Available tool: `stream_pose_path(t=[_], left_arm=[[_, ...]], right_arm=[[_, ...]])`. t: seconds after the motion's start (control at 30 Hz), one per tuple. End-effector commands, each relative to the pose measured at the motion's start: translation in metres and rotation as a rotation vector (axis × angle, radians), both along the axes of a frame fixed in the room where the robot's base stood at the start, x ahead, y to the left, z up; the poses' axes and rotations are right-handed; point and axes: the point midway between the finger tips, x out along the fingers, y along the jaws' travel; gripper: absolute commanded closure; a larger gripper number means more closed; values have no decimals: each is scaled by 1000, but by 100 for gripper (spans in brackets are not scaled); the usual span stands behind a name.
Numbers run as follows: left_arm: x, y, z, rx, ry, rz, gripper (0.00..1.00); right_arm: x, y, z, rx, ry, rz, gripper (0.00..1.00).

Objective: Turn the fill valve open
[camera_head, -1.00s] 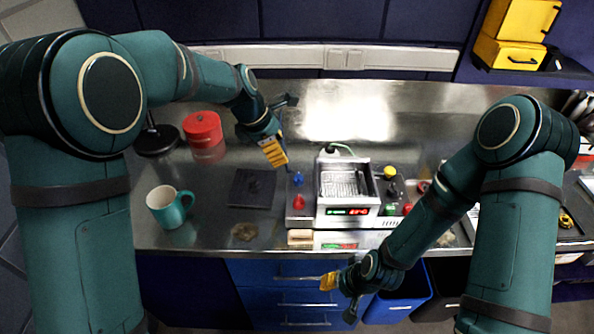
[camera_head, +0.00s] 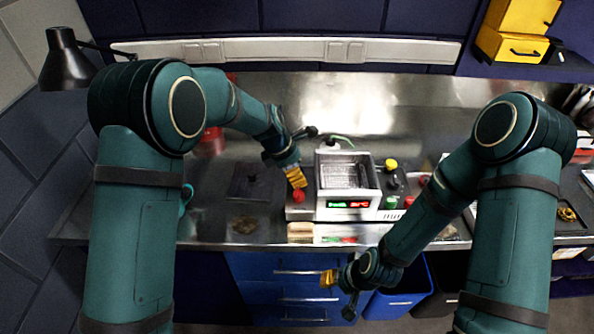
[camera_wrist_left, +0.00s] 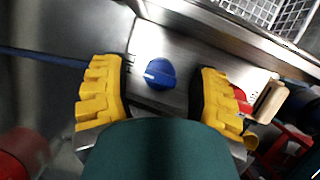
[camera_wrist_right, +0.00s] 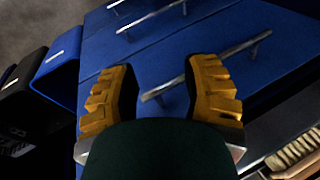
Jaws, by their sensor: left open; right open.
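A blue round knob (camera_wrist_left: 160,73) with a white pointer mark sits on a metal panel beside the wire basket unit. A red knob (camera_head: 298,196) stands on the same panel, nearer the front; it shows partly behind a finger in the left wrist view (camera_wrist_left: 242,99). In the head view the gripper hides the blue knob. My right gripper (camera_head: 329,278) is open and empty in front of the blue drawers.
The metal unit (camera_head: 345,214) with its basket and lit displays stands right of the knobs. Yellow (camera_head: 391,164) and green (camera_head: 391,202) buttons are on its right. A wooden-backed brush (camera_head: 300,229) lies in front. A dark square plate (camera_head: 250,182) lies left on the bench (camera_head: 225,222).

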Motion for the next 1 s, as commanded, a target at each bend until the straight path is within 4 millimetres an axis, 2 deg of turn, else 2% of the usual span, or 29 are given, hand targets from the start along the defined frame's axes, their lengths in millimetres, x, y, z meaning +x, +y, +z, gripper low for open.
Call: stream_pose_path(t=[0.17, 0.2, 0.33, 0.37, 0.77, 1.0], left_arm=[[0, 0, 0, 0, 0, 0, 37], [0, 0, 0, 0, 0, 0, 51], [0, 0, 0, 0, 0, 0, 97], [0, 0, 0, 0, 0, 0, 100], [0, 1, 0, 1, 2, -30, 100], [0, 1, 0, 1, 4, -155, 100]], right_arm=[[0, 0, 0, 0, 0, 0, 53], [0, 0, 0, 0, 0, 0, 53], [0, 0, 0, 0, 0, 0, 53], [0, 0, 0, 0, 0, 0, 53], [0, 0, 2, 1, 0, 0, 53], [0, 0, 11, 2, 0, 0, 53]])
